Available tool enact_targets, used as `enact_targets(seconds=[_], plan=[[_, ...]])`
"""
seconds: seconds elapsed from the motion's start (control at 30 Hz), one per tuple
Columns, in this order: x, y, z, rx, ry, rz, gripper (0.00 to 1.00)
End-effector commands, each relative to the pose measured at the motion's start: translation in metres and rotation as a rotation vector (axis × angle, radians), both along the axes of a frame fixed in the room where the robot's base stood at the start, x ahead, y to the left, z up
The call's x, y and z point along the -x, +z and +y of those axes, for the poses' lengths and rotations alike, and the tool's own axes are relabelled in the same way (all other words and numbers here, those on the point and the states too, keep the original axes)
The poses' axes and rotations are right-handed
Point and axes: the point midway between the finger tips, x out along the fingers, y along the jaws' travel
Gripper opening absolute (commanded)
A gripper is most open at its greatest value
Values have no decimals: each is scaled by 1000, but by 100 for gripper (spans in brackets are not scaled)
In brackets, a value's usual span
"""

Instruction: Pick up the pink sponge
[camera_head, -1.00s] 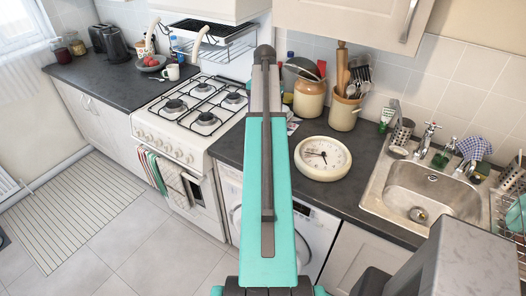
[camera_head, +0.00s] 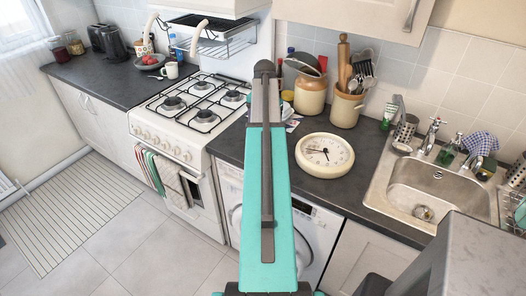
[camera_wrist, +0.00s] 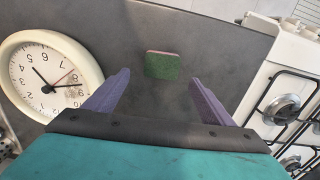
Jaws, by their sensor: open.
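The sponge (camera_wrist: 162,65) lies flat on the dark worktop in the wrist view. Its upper face is green and a thin pinkish edge shows around it. My gripper (camera_wrist: 158,78) is open, with its two purple fingers spread to the left and right. The sponge appears between and just beyond the fingertips, with nothing held. I cannot tell the exact height of the fingers above the worktop. In the head view my teal arm covers the area, and neither the sponge nor the fingers can be made out.
A round cream clock (camera_head: 324,155) lies on the worktop, left of the gripper in the wrist view. The gas hob (camera_head: 205,103) is on the other side. Utensil pots (camera_head: 346,108) stand at the back by the wall. The sink (camera_head: 420,188) is at the right.

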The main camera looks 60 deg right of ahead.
Motion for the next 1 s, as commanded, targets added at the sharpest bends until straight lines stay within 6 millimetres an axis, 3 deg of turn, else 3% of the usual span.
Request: enact_targets(seconds=[0.57,1.0], plan=[[0,-9,0,0,0,0,77],[-3,-44,-2,-1,1,1,77]])
